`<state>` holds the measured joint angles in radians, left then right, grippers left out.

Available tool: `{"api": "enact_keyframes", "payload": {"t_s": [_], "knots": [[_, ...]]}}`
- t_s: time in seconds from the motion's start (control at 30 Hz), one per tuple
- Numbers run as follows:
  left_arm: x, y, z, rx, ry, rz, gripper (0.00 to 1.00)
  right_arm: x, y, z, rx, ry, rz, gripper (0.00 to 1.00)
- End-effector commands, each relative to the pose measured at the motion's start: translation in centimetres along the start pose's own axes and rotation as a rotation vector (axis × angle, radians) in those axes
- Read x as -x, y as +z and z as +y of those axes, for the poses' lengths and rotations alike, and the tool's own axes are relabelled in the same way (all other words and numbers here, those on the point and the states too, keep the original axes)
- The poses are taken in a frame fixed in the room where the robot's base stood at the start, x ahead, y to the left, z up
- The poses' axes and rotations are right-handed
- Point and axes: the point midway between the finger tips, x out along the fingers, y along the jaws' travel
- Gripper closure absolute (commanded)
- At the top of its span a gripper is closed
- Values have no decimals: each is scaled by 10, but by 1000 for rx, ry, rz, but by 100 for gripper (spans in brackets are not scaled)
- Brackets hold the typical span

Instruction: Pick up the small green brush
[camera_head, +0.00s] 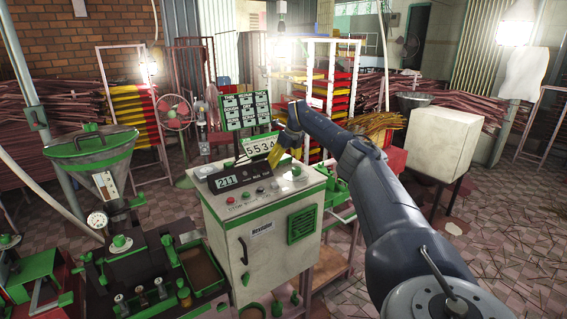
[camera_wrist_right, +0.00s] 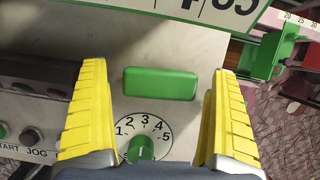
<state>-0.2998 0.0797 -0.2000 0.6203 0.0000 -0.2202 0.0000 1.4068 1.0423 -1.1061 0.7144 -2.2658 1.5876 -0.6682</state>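The small green brush (camera_wrist_right: 160,83) shows in the right wrist view as a rounded green block. It lies on the pale top of the control cabinet, above a numbered dial. My right gripper (camera_head: 277,153) reaches over the cabinet top in the head view. In the right wrist view its two yellow fingers are spread wide, one on each side of the brush and apart from it. Nothing is between the fingers in their grip. I cannot make out the brush in the head view; the arm and gripper cover much of that area. My left gripper is not in view.
The dial (camera_wrist_right: 143,136) with a green knob sits just below the brush. The white cabinet (camera_head: 265,240) carries a "211" display (camera_head: 226,182), a number plate (camera_head: 262,145) and buttons. Green machinery (camera_head: 130,250) stands to the left.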

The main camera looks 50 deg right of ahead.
Motion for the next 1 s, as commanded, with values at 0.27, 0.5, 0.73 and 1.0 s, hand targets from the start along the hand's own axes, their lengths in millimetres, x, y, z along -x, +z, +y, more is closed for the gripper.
{"api": "enact_keyframes", "payload": {"t_s": [0.27, 0.5, 0.73, 1.0], "knots": [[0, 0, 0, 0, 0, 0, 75, 0, 0, 0, 0, 0, 0, 38], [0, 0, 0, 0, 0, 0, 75, 0, 0, 0, 0, 0, 0, 60], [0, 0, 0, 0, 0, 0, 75, 2, 0, 0, -1, 0, -1, 60], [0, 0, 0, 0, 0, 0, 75, 22, 4, -7, -9, -3, -3, 60]]}}
